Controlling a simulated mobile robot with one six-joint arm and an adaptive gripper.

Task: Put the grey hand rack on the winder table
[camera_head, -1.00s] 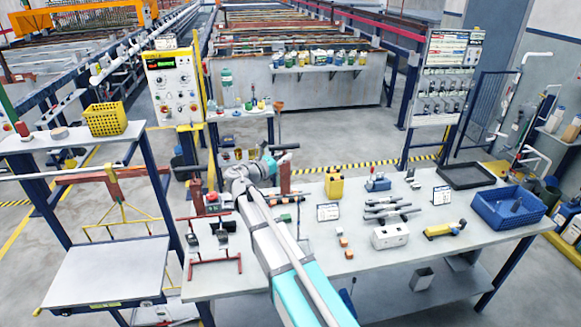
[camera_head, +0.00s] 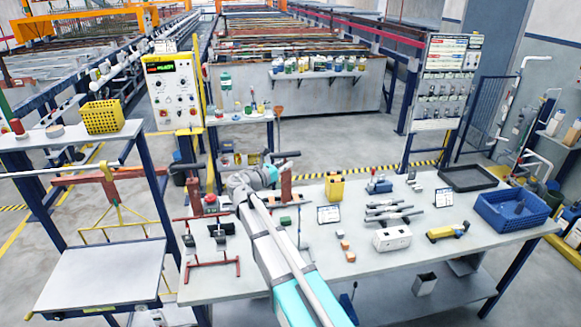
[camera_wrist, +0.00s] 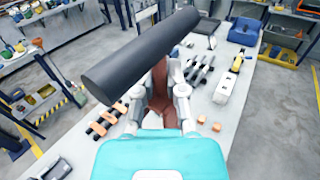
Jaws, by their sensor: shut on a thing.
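My gripper (camera_wrist: 160,105) is shut on the reddish-brown stem of a hand rack (camera_wrist: 140,56), whose thick dark grey bar crosses above the fingers in the wrist view. In the head view my gripper (camera_head: 262,178) is over the back of the large workbench, left of its middle, and the held rack's dark bar (camera_head: 286,154) shows beyond it. The rack's lower end is hidden in the wrist view. A low grey-topped table (camera_head: 100,275) stands at the left; I cannot tell for certain which table is the winder table.
The large workbench (camera_head: 350,270) carries a red-framed stand (camera_head: 212,265), a yellow container (camera_head: 334,188), several grey bars (camera_head: 388,212), a white box (camera_head: 392,238) and a blue crate (camera_head: 512,210). A yellow basket (camera_head: 102,117) sits on the upper left shelf. The low left table is bare.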

